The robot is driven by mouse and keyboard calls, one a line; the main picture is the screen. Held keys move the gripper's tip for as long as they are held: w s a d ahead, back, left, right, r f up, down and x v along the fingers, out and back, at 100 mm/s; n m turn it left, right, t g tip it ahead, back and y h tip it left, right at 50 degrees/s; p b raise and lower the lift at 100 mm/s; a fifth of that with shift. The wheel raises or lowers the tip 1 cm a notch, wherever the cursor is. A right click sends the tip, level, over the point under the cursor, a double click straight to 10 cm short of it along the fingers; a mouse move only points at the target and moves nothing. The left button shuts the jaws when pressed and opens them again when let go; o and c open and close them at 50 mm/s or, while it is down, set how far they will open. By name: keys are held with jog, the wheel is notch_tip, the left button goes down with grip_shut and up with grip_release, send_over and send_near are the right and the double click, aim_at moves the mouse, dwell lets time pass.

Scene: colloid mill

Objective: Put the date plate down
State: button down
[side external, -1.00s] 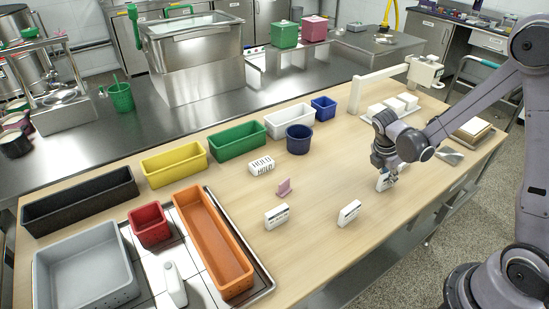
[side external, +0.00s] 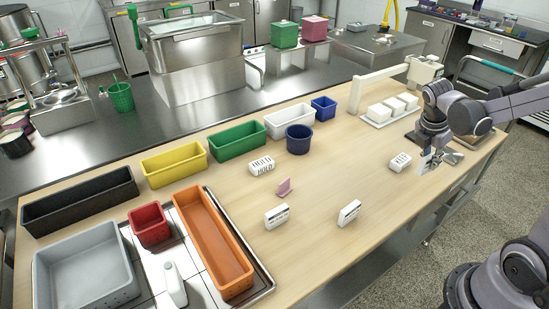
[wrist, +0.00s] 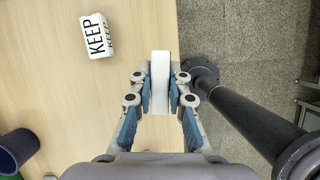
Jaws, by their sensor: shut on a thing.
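My gripper (wrist: 160,90) is shut on a white plate, which I take to be the date plate (wrist: 160,68). The plate is seen edge-on between the fingertips in the wrist view, so its face cannot be read. In the side external view my gripper (side external: 427,162) is at the right part of the wooden table, near its front edge. I cannot tell whether the plate touches the table. A white KEEP block (wrist: 97,36) lies to the left of the gripper; it also shows in the side external view (side external: 400,161).
Two white plates (side external: 276,216) (side external: 349,213), a pink piece (side external: 284,187) and a HOLD block (side external: 262,165) stand on the table. A blue cup (side external: 299,139) and coloured bins are farther left. A tray of white blocks (side external: 377,123) is behind. The table's middle right is clear.

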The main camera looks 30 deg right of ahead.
jog(key=w+a+r+n+t, duration=0.1)
jog(key=w+a+n, duration=0.25)
jog(key=w, duration=0.55)
jog(key=w+a+r+n+t, duration=0.1)
jog(key=w+a+n, duration=0.1)
jog(key=w+a, duration=0.5)
jog(key=shift+n+y, duration=0.25)
jog(key=shift+y, duration=0.05)
jog(key=w+a+f, duration=0.4)
jog(key=w+a, duration=0.1)
jog(key=w+a+f, duration=0.2)
jog(key=w, duration=0.1)
jog(key=shift+w+a+f, duration=0.2)
jog(key=shift+a+f, duration=0.05)
jog(key=shift+a, duration=0.15)
jog(key=shift+w+a+f, duration=0.2)
jog(key=shift+a+f, duration=0.1)
jog(key=shift+a, duration=0.05)
jog(key=shift+f, duration=1.95)
jog(key=shift+f, duration=0.15)
jog(key=c, duration=1.3)
grip_release()
